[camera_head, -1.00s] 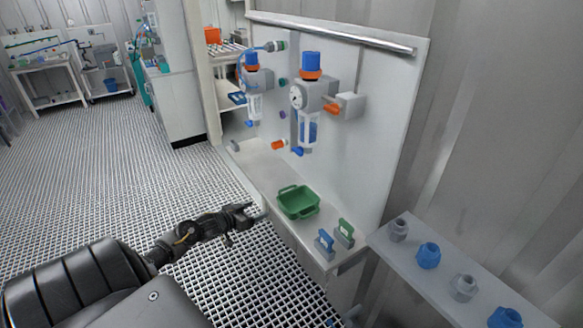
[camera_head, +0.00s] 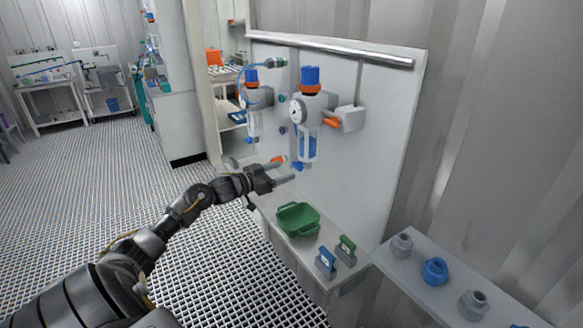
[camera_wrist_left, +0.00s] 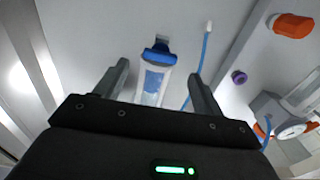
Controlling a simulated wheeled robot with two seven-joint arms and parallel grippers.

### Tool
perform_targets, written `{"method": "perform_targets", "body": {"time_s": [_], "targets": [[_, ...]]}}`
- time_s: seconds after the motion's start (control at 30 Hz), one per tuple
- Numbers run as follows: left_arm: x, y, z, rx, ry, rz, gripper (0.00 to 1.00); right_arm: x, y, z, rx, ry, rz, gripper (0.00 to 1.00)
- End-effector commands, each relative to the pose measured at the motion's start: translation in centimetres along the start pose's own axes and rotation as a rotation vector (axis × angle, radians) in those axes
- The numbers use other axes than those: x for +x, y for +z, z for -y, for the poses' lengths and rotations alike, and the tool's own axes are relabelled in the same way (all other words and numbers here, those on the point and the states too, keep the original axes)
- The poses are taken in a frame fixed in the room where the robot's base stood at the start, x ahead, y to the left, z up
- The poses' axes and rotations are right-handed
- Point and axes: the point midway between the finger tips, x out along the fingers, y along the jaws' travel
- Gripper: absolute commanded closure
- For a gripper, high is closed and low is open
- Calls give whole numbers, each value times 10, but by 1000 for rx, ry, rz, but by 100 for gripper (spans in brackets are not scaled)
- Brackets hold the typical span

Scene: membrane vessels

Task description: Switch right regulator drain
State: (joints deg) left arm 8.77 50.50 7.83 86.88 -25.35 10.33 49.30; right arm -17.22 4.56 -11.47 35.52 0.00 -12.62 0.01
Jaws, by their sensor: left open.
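The right regulator (camera_head: 308,110) is mounted on the white panel, with a blue and orange knob on top, a round gauge and a clear bowl. Its blue drain (camera_head: 298,166) sits at the bottom of the bowl. My left gripper (camera_head: 290,169) is open, its fingertips close to the drain in the head view. In the left wrist view the bowl (camera_wrist_left: 152,85) and blue drain (camera_wrist_left: 158,53) show between the two spread fingers. I cannot tell whether a finger touches the drain. My right gripper is not in view.
The left regulator (camera_head: 252,100) hangs beside it, with an orange fitting (camera_head: 278,160) near my gripper. A green tray (camera_head: 298,219) and blue and green handled pieces (camera_head: 326,262) stand on the ledge below. A grey shelf at right holds grey and blue fittings (camera_head: 435,270).

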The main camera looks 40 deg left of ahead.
Motion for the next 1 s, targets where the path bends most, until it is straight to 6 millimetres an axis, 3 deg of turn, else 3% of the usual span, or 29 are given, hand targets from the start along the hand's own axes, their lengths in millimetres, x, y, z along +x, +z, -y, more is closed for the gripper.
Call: {"method": "perform_targets", "body": {"time_s": [0.1,0.3,0.7,1.0], "targets": [[20,-2,0,-1,0,-2,31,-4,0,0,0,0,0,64],[40,-1,0,-1,-1,-1,31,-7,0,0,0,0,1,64],[46,1,0,0,0,1,31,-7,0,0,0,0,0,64],[46,1,0,0,0,1,70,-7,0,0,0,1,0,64]]}}
